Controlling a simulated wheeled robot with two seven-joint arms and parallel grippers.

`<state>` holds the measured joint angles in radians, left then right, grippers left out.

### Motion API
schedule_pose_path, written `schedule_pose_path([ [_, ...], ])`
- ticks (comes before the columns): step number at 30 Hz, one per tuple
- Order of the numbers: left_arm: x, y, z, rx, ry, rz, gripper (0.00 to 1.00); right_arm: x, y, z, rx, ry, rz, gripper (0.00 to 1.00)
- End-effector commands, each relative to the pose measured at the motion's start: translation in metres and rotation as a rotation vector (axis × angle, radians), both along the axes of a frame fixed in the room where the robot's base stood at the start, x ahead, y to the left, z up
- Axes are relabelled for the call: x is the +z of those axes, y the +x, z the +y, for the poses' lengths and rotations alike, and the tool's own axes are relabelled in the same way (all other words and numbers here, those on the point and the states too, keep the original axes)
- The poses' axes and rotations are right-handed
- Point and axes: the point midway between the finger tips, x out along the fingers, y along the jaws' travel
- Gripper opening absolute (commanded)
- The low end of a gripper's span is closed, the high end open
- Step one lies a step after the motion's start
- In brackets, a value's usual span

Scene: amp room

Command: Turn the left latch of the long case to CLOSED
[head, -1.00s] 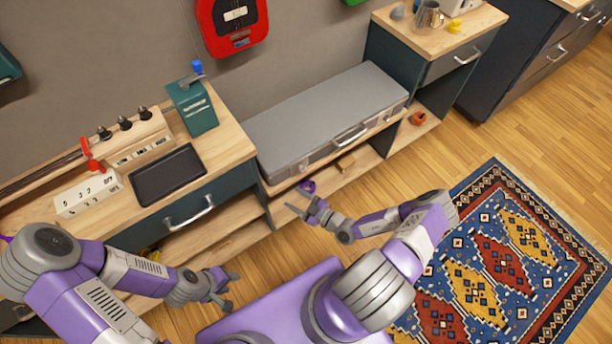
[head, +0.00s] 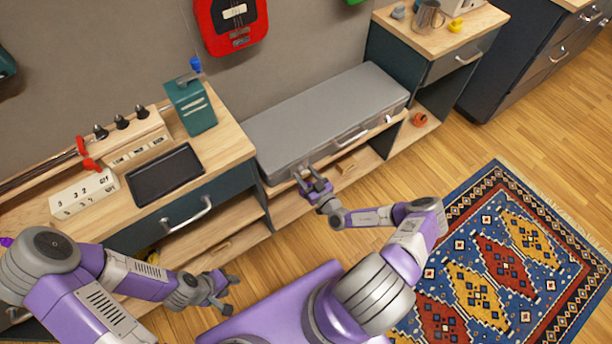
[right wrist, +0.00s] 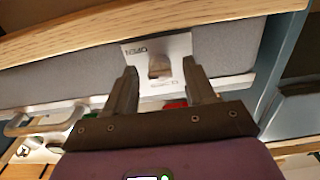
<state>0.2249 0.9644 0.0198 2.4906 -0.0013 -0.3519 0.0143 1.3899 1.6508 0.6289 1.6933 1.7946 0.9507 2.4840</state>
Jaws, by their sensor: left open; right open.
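The long grey case (head: 325,105) lies shut along the wall in the head view, with a handle (head: 352,135) on its front. My right gripper (head: 312,180) is at the left part of that front and covers the left latch there. In the right wrist view the left latch's metal plate (right wrist: 178,50) shows upside-down OPEN lettering and fainter lettering at its other edge. The small latch knob (right wrist: 159,67) sits between the open fingers of my right gripper (right wrist: 160,76), with gaps on both sides. My left gripper (head: 222,292) is open and empty, away from the case.
The case rests on a low wooden shelf unit. A cabinet (head: 205,160) with a black tray (head: 165,175) and a teal box (head: 190,108) stands left of it. A taller cabinet (head: 430,65) stands at its right end. Wood floor and a patterned rug (head: 510,260) lie in front.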

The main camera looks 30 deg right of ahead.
Motion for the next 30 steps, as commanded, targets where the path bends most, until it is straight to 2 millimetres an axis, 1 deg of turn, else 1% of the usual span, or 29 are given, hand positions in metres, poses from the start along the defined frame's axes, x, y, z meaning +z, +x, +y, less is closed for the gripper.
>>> schedule_pose_path([
  [4, 0.0002, 0.0, 0.0, 0.0, 0.0, 0.0, 0.43, 0.0002, -0.0001, 0.0002, 0.0, 0.0, 0.0, 0.55],
  [12, 0.0002, 0.0, 0.0, 0.0, 0.0, 0.0, 0.43, 0.0001, -0.0003, 0.0003, 0.001, -0.001, 0.0, 0.13],
  [15, 0.0002, 0.0, 0.0, 0.0, 0.0, 0.0, 0.43, 0.0001, -0.0003, 0.0004, 0.001, -0.001, 0.0, 0.0],
  [23, 0.0016, 0.0, 0.0, 0.0, 0.0, 0.0, 0.43, 0.0003, -0.0003, 0.0006, 0.002, -0.027, -0.002, 0.0],
  [30, 0.0067, 0.0, 0.0, 0.0, 0.0, 0.0, 0.43, 0.0003, -0.0003, 0.0007, 0.001, -0.146, -0.009, 0.0],
])
